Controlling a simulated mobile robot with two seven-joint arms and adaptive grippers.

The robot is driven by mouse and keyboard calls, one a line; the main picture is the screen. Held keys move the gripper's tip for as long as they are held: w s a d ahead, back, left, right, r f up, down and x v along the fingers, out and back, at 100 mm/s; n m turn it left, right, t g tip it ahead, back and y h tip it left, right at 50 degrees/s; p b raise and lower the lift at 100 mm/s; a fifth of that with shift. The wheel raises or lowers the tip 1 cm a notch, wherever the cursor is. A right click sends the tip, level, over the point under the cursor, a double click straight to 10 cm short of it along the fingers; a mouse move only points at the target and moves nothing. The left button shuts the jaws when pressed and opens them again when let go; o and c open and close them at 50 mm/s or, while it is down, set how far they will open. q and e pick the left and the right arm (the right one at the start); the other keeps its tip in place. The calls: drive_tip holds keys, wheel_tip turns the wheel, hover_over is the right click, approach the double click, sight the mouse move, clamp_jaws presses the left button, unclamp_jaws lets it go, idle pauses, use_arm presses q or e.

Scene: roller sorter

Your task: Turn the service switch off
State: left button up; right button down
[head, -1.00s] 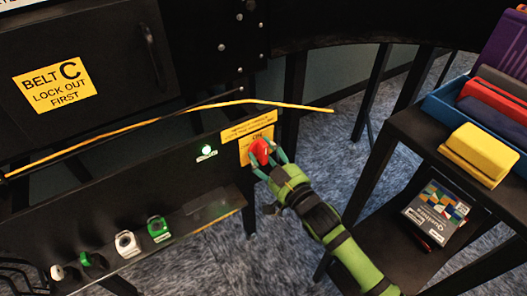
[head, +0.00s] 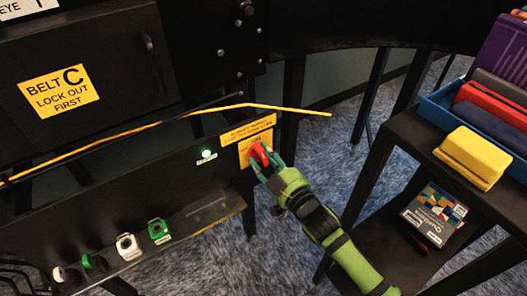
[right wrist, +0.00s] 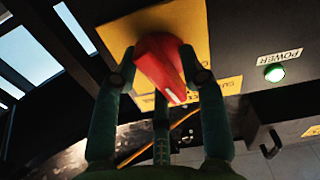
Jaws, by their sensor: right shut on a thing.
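The service switch is a red rotary handle (head: 259,152) on a yellow plate (head: 244,155) at the right end of the black panel. In the right wrist view the red handle (right wrist: 165,65) sits tilted, with a white mark at its lower tip. My right gripper (head: 267,161) is shut on the red handle, its teal fingers on either side of it. The fingers (right wrist: 163,78) hide part of the handle and of the plate's lettering. The green power light (head: 207,154) beside the plate is lit; it also shows in the right wrist view (right wrist: 275,73). My left gripper is not in view.
Several padlocks, one of them green (head: 158,230), stand on a ledge below the panel. A yellow rod (head: 220,108) crosses above the switch. A black shelf (head: 408,150) at the right holds a blue bin, a yellow block (head: 474,158) and a boxed item below.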

drive_tip(key=n, duration=0.2)
drive_tip(key=r+n, duration=0.1)
drive_tip(key=n, duration=0.2)
drive_tip(key=shift+w+a+r+p, duration=0.1)
drive_tip(key=shift+w+a+p, duration=0.1)
drive_tip(key=shift+p, duration=0.2)
drive_tip(key=n, duration=0.8)
drive_tip(key=shift+s, duration=0.1)
drive_tip(key=n, duration=0.3)
drive_tip(key=shift+n, duration=0.3)
drive_tip(key=c, duration=1.2)
unclamp_jaws()
drive_tip(key=shift+o, duration=0.2)
drive_tip(key=shift+w+a+f, duration=0.2)
drive_tip(key=shift+w+f, duration=0.1)
drive_tip(key=shift+f, duration=0.1)
